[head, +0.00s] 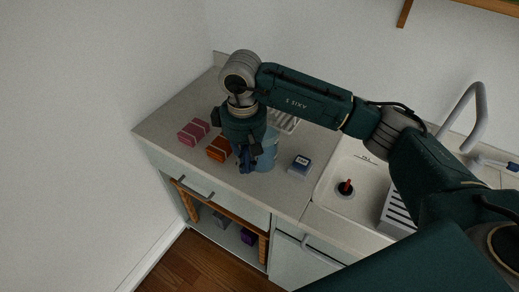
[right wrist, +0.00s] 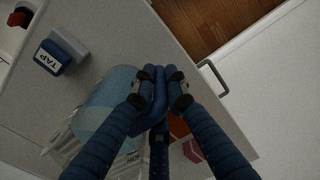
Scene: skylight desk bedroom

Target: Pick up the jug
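The jug (head: 268,152) is a pale blue, translucent vessel on the left counter, partly hidden behind my right gripper. My right gripper (head: 246,162) is at the jug's left front side in the head view. In the right wrist view its blue fingers (right wrist: 160,88) are drawn together and overlap the jug's edge. I cannot see any part of the jug between them, and contact is unclear. My left gripper is not in view.
A white rack (head: 285,121) is behind. The counter's front edge is close.

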